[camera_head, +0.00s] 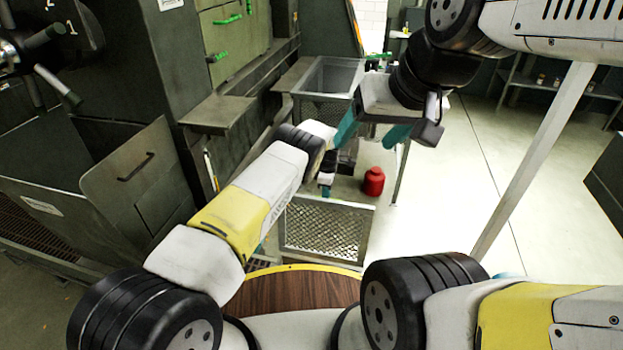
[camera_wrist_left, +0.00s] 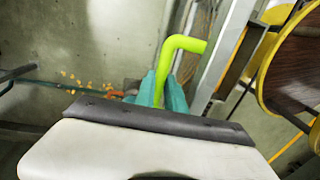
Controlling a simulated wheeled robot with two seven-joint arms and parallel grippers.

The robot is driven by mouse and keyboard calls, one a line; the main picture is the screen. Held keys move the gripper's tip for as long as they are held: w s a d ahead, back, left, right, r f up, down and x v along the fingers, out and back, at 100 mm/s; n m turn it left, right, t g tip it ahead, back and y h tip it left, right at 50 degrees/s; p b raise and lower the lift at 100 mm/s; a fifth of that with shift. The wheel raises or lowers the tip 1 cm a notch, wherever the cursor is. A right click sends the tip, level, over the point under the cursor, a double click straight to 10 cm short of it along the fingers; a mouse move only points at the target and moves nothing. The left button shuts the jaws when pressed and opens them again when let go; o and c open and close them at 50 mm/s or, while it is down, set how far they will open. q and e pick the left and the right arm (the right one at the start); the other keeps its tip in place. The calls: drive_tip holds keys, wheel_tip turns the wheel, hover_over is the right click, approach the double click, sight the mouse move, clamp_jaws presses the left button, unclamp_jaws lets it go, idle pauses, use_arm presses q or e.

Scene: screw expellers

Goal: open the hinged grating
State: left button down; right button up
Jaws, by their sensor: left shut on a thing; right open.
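My left gripper (camera_wrist_left: 161,88) is shut on a lime-green bent bar (camera_wrist_left: 184,44) in the left wrist view. The bar rises from between the teal fingers and bends right; what it is fixed to is hidden. In the head view my own left arm covers most of that gripper and the bar. I cannot tell which is the hinged one. My right gripper (camera_head: 371,132) is open and empty, above the stand.
Dark green machinery (camera_head: 110,80) fills the left. Orange crumbs (camera_wrist_left: 85,82) lie on the floor. A pale post (camera_head: 535,155) slants at the right; the floor (camera_head: 455,150) there is clear.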

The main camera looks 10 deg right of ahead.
use_arm(q)
drive_tip(key=shift+w+d+f, duration=0.1)
drive_tip(key=shift+w+d, duration=0.1)
drive_tip(key=shift+w, duration=0.25)
drive_tip(key=c, duration=1.4)
unclamp_jaws()
drive_tip(key=shift+w, duration=0.15)
wheel_tip(320, 180, up, 8)
drive_tip(key=shift+w+f, duration=0.15)
drive_tip(key=shift+w, duration=0.05)
drive_tip(key=shift+d, duration=0.1)
